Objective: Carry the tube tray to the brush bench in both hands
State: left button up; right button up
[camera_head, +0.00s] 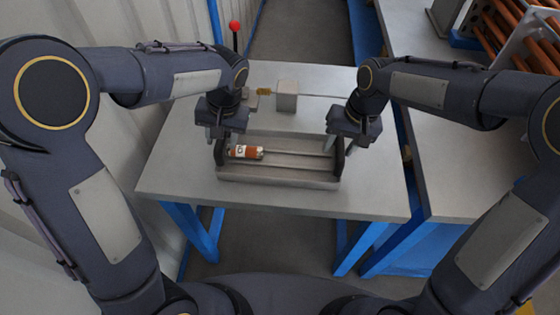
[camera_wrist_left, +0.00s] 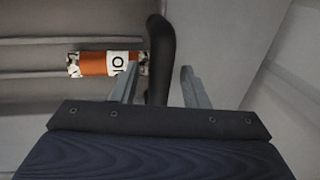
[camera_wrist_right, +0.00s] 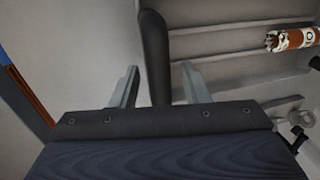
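The tube tray (camera_head: 275,184) is a grey grooved tray on the near table, with an upright dark handle at each end. An orange and white labelled tube (camera_head: 245,152) lies in its left part; it also shows in the left wrist view (camera_wrist_left: 105,63) and the right wrist view (camera_wrist_right: 291,39). My left gripper (camera_head: 222,138) is open, with its fingers either side of the left handle (camera_wrist_left: 159,60) and gaps showing. My right gripper (camera_head: 345,142) is open, with its fingers either side of the right handle (camera_wrist_right: 154,52), also with gaps.
A grey block (camera_head: 287,96) and a small yellow-tipped item (camera_head: 263,91) stand behind the tray. A red ball on a black stem (camera_head: 234,26) rises behind the table. A second bench (camera_head: 448,170) adjoins on the right, with a rack of orange rods (camera_head: 510,35) at its back.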

jog(key=shift+r, duration=0.2)
pick_arm(q)
notch_tip(320, 180, up, 12)
jog(key=d, duration=0.2)
jog(key=shift+d+f, duration=0.15)
pick_arm(e)
notch_tip(320, 180, up, 11)
jog(key=d, duration=0.2)
jog(key=shift+d+r, duration=0.15)
jog(key=shift+r, duration=0.05)
